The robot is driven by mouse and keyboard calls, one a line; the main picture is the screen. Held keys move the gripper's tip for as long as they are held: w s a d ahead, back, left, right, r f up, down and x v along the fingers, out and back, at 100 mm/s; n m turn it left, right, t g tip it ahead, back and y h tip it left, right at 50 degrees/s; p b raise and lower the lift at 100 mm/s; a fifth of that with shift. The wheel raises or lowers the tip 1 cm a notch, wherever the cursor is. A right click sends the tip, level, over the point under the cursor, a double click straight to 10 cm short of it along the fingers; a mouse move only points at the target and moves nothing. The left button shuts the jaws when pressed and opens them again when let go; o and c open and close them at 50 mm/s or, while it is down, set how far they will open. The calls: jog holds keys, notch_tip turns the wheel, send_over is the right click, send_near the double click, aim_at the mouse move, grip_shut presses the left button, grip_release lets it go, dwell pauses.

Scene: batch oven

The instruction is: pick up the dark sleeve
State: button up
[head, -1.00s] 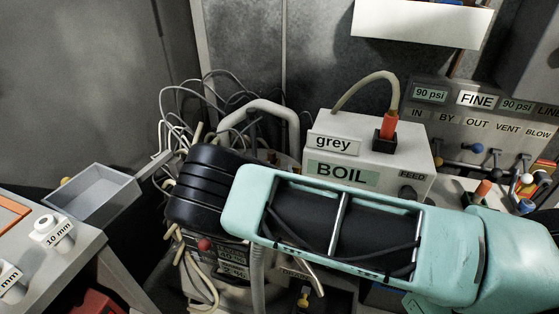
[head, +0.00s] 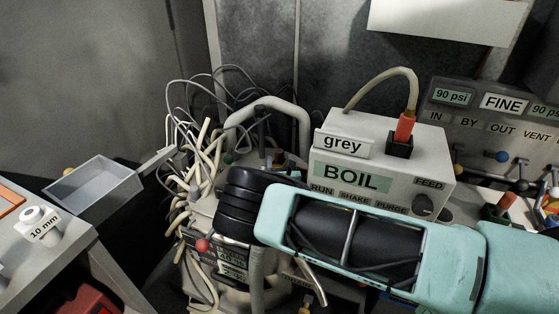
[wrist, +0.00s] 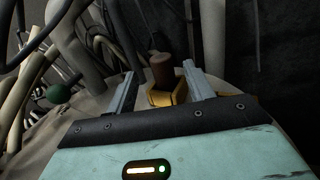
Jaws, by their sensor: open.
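A dark brown cylinder (wrist: 162,68), which looks like the dark sleeve, stands upright on a brass-yellow fitting (wrist: 168,95) in the wrist view. My gripper (wrist: 159,74) is open. Its two grey fingers point forward, one to each side of the cylinder in the picture, with the cylinder seen between the tips. I cannot tell how far past the tips it stands. In the head view my teal and black arm hides my gripper.
Loose hoses and cables (head: 200,160) crowd the left of the work spot, with a thick grey pipe (head: 303,125) arching behind. The BOIL box (head: 380,150) with an orange plug (head: 404,127) stands to the right. A grey tray (head: 105,188) is at the left.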

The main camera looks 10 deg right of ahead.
aim_at(280, 155)
jog(key=w, duration=0.2)
jog(key=w+d, duration=0.1)
jog(key=w, duration=0.2)
jog(key=shift+r, duration=0.1)
jog(key=shift+c, duration=0.3)
jog(key=c, duration=1)
